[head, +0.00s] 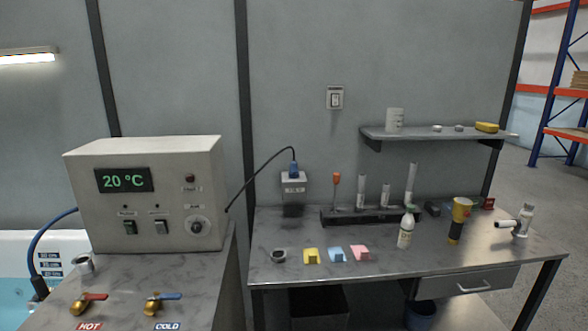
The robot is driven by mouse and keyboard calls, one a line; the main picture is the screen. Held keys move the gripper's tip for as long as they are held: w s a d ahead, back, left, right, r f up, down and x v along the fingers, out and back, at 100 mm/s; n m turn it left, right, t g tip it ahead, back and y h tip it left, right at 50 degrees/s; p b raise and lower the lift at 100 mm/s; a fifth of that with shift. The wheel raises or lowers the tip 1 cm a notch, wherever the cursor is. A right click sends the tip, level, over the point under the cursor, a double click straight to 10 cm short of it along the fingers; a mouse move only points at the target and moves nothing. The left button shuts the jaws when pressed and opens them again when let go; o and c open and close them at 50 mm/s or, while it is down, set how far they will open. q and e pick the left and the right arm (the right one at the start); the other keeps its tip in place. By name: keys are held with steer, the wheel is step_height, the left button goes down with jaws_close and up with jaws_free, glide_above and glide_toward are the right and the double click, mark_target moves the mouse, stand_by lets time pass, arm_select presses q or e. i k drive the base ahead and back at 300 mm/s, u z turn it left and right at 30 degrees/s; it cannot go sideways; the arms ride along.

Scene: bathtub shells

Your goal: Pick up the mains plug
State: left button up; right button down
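The mains plug looks to be the blue plug (294,168) in the head view. It sits upright at the top of a small pale socket box (294,186) on the grey wall, above the back left of the metal table. It appears to be seated in the box. A dark cable (262,172) arches from the plug down to the side of the white control box (150,190). Neither of my grippers is in view.
The metal table (380,265) holds yellow, blue and pink blocks, a white bottle (406,230), a flashlight (459,218) and a rack of tubes (368,215). The control box stands left on a marble counter (190,275) with two taps. A wall shelf (430,134) is at right.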

mark_target(293, 169)
steer(key=k, duration=0.65)
steer(key=z, duration=0.45)
steer(key=i, duration=0.6)
steer(key=z, duration=0.8)
steer(key=i, duration=1)
steer(key=u, duration=0.65)
steer(key=i, duration=0.75)
steer(key=u, duration=0.65)
